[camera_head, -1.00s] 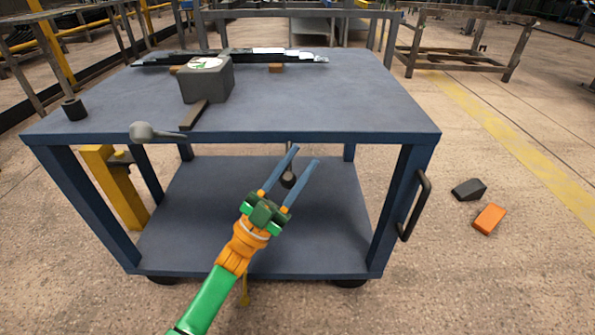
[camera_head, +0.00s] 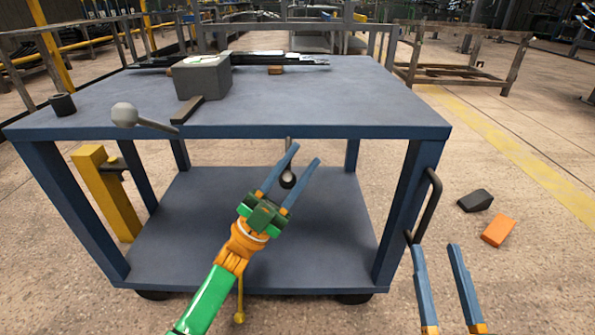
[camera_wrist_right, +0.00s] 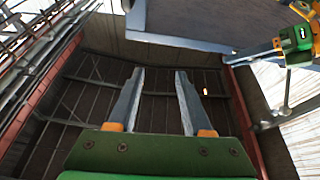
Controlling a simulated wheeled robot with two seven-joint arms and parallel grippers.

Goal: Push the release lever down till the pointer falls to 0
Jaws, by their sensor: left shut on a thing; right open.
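The dial (camera_head: 203,59) is a white face with green on top of a dark grey block (camera_head: 203,82) on the blue table; its pointer cannot be read. A lever with a pale grey ball end (camera_head: 124,114) sticks out near the table's front left edge. My left gripper (camera_head: 307,153) has its blue fingers on either side of a dark ball knob (camera_head: 287,181) on a thin rod below the front edge, and is shut on it. My right gripper (camera_head: 435,245) is low at the right, open and empty; its parted fingers also show in the right wrist view (camera_wrist_right: 160,75).
The blue table (camera_head: 330,100) has a clear top at front right. A dark handle (camera_head: 428,205) is on its right side, near my right gripper. A dark cylinder (camera_head: 62,104) stands at left. A black wedge (camera_head: 475,200) and orange block (camera_head: 498,230) lie on the floor.

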